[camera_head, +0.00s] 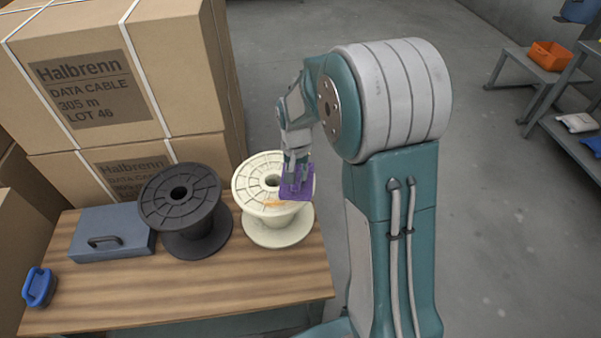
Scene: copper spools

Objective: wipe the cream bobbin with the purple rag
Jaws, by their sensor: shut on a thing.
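The cream bobbin (257,176) stands upright on the wooden table, with an orange-brown smear on the front of its top flange. The purple rag (296,193) lies over the right side of that flange, at the bobbin's edge. My gripper (293,184) comes down from above and is shut on the rag. The fingertips are small in the picture, and the gripper and rag hide the right part of the flange. I cannot tell how firmly the rag touches the bobbin.
A black spool (158,206) stands close left of the cream bobbin. A grey-blue case (107,250) and a blue-handled item (39,287) sit farther left on the table (240,292). Stacked cardboard boxes (190,75) rise behind. The table's front middle is clear.

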